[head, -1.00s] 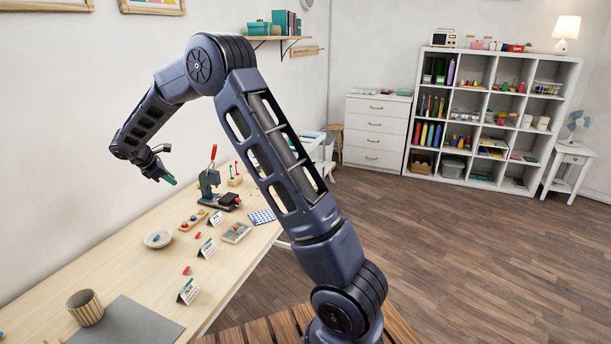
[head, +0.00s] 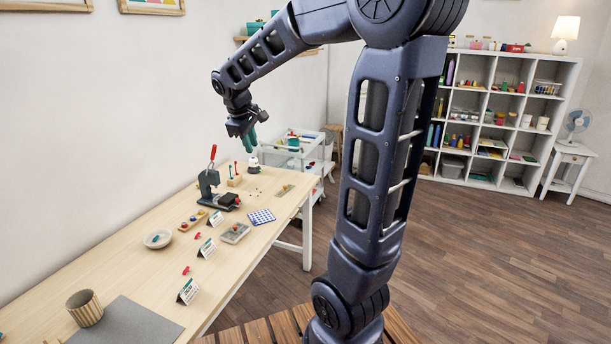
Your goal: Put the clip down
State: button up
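My gripper (head: 250,140) hangs in the air, pointing down, above the far end of the table (head: 110,255). Teal parts show at its tip; I cannot tell whether these are only the fingers or include a held clip. The gap between the fingers is too small to read. Small red pieces (head: 186,270) lie on the table beside the label cards (head: 206,248); they are too small to identify surely as clips. A shallow round dish (head: 158,239) with small coloured pieces stands to their left.
A press with a red handle (head: 210,185) stands near the table's far end. A wooden block with upright tools (head: 234,180), a blue-and-white patterned sheet (head: 261,216) and a grey tray (head: 235,233) are nearby. A white cart (head: 300,150) stands beyond the table. A striped cup (head: 85,307) stands in front.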

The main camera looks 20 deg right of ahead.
jog(key=s+d+f+m+y, duration=0.1)
jog(key=s+d+m, duration=0.3)
jog(key=s, duration=0.7)
jog(key=s+d+f+m+t+y, duration=0.1)
jog(key=s+d+m, duration=0.3)
jog(key=s, duration=0.7)
jog(key=shift+s+d+f+m+t+y, duration=0.3)
jog(key=shift+d+m, duration=0.1)
jog(key=shift+m, duration=0.1)
jog(key=o, duration=0.4)
jog(key=shift+w, duration=0.1)
